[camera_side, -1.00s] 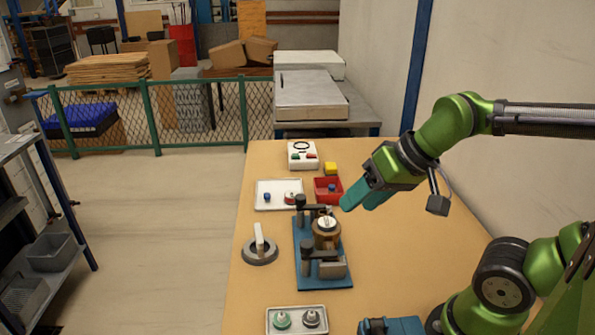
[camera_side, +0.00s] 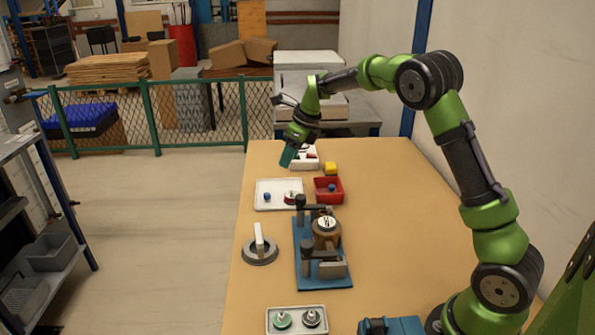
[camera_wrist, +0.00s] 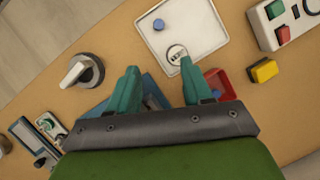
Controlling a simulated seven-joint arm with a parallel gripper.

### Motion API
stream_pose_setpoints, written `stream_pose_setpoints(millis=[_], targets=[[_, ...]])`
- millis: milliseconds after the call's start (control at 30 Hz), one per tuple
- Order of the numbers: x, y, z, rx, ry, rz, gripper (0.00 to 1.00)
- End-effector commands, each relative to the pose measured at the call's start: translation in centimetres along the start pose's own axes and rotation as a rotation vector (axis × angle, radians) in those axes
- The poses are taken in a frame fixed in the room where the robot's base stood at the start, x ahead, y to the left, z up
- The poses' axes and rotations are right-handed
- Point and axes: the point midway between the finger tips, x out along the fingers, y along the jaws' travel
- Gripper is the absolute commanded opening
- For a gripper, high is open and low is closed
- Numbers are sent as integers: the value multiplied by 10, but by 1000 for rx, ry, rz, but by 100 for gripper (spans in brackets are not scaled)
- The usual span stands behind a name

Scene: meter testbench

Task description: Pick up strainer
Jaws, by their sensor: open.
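No part is plainly recognisable as the strainer. A white tray (camera_side: 277,186) holds a small blue piece (camera_side: 267,197) and a round piece with a pale marked top (camera_side: 291,196). In the wrist view the tray (camera_wrist: 207,22) lies ahead of the fingertips, with the round piece (camera_wrist: 176,54) close to the right fingertip and the blue piece (camera_wrist: 158,25) farther off. My gripper (camera_wrist: 158,65) is open and empty, its teal fingers apart. In the side view my gripper (camera_side: 287,158) hangs tilted above the tray's far end, in front of the control box.
A blue fixture (camera_side: 310,268) with black clamps holds a brass body (camera_side: 325,240). Nearby are a red bin (camera_side: 338,184), yellow block (camera_side: 330,168), button box (camera_side: 309,165), and grey ring with white handle (camera_side: 259,250). A front tray (camera_side: 297,326) holds two fittings. The bench's right side is clear.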

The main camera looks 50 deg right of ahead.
Motion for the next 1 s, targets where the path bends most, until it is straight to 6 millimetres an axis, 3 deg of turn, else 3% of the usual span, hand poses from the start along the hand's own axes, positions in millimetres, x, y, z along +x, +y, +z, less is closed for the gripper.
stream_pose_setpoints(millis=[100,233,700,1000], targets=[[-1,1,2,124,-4,5,50],[7,2,1,163,-2,6,50],[101,2,2,161,-1,7,50],[125,2,3,161,-2,7,50]])
